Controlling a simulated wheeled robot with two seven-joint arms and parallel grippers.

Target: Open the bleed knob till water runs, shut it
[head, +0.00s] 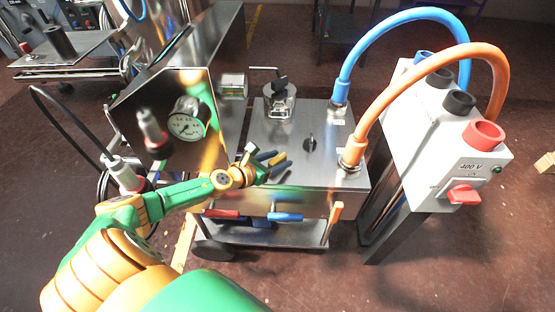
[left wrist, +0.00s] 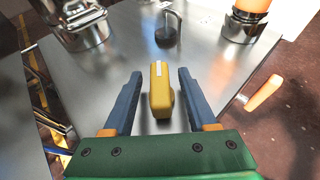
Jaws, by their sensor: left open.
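A yellow knob-like piece (left wrist: 160,90) with a white mark stands over the steel top (left wrist: 95,85), between the fingers of my left gripper (left wrist: 152,100). The gripper is open, with a gap on both sides of the piece. In the head view my left gripper (head: 276,163) reaches in low over the front of the top, with the yellow piece partly hidden between its blue fingers. A small black knob (head: 308,143) sits farther along the top and also shows in the left wrist view (left wrist: 167,34). I cannot tell which is the bleed knob. No running water is visible.
A clamped steel lid (head: 280,98), a blue hose (head: 400,25) and an orange hose (head: 420,70) rise from the top. A gauge (head: 187,122) is at left. Red (head: 222,214) and blue (head: 286,217) handles are below the front edge. A 400 V box (head: 445,145) stands right.

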